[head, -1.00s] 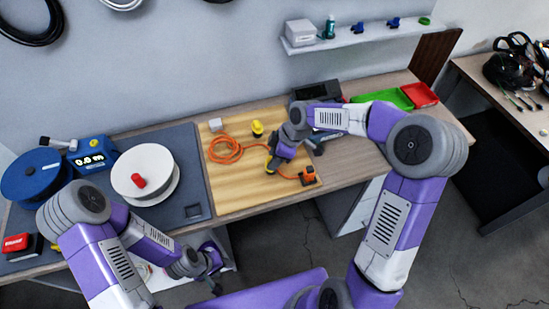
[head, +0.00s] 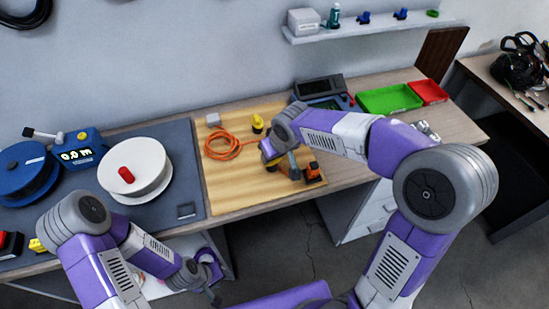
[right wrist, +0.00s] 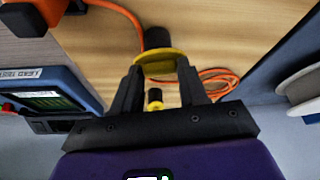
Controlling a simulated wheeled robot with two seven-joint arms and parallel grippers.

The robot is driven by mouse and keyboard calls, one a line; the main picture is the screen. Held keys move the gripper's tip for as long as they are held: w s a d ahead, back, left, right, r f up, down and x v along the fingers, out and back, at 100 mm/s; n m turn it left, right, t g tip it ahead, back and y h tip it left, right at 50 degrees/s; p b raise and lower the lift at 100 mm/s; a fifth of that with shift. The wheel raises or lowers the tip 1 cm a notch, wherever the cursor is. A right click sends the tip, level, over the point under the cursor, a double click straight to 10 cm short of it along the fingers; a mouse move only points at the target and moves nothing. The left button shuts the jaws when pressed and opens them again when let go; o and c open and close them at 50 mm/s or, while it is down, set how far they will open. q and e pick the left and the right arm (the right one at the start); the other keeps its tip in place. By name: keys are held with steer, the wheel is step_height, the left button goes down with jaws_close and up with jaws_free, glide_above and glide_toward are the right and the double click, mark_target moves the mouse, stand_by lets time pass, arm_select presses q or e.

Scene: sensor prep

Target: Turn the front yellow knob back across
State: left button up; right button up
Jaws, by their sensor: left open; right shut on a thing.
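The front yellow knob (head: 267,150) is mostly hidden by my right wrist in the head view. In the right wrist view the yellow knob (right wrist: 160,56), with a black part on it, sits between the fingertips of my right gripper (right wrist: 160,70), which is shut on it. A second yellow knob (head: 257,123) stands farther back on the wooden board (head: 225,187); it looks small between the fingers in the right wrist view (right wrist: 155,97). My left gripper (head: 213,277) is open and empty, low in front of the bench.
An orange cable (head: 222,145) loops on the board left of the knobs. An orange-and-black device (head: 311,171) sits close to my right gripper. A blue-framed tester (head: 325,100) and a green tray (head: 388,99) stand behind my right arm. A white spool (head: 150,171) is left.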

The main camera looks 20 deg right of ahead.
steer(key=shift+a+m+h+b, duration=0.1)
steer(key=shift+m+h+b, duration=0.4)
steer(key=shift+m+b, duration=0.65)
steer(key=shift+m, duration=0.25)
steer(key=o, duration=1.1)
steer(key=shift+c, duration=0.2)
steer(key=p+v, duration=0.2)
steer(key=v, duration=0.5)
steer(key=shift+s+r+p, duration=0.2)
steer(key=shift+r+p, duration=0.05)
steer(key=shift+p, duration=0.1)
steer(key=shift+f, duration=0.1)
